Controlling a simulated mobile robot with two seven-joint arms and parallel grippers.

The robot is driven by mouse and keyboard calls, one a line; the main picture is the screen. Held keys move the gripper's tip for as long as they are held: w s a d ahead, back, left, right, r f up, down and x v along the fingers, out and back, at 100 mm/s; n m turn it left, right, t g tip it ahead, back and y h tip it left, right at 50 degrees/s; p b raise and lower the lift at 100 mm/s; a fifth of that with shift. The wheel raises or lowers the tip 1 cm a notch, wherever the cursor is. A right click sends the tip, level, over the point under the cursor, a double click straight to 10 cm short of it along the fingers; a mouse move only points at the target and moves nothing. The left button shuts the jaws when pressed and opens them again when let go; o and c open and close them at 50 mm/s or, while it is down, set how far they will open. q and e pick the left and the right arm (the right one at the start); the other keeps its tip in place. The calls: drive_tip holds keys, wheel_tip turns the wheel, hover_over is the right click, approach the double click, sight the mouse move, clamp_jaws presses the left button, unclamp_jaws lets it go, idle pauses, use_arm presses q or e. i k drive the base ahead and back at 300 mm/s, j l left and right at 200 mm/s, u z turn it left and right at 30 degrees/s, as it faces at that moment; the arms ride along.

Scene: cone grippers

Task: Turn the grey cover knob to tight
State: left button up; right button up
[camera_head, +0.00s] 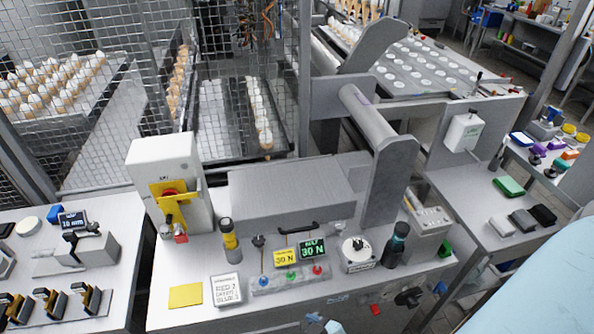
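The grey cover (290,187) is a long box-shaped housing at the back of the middle bench, with a black handle (289,229) at its front. Right of the handle, a white block carries a round dial with a dark knob (358,246); its label is too small to read. Another dark knob (408,297) sits on the bench's front face. I cannot tell for certain which is the grey cover knob. Neither gripper is clearly in view. A small grey and blue part is cut off at the bottom edge, and I cannot tell what it is.
Beside the dial stand a dark bottle (396,245) and a grey box (428,218). A thick grey post (385,185) rises behind.

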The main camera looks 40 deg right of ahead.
sight(340, 225)
drive_tip(key=z, duration=1)
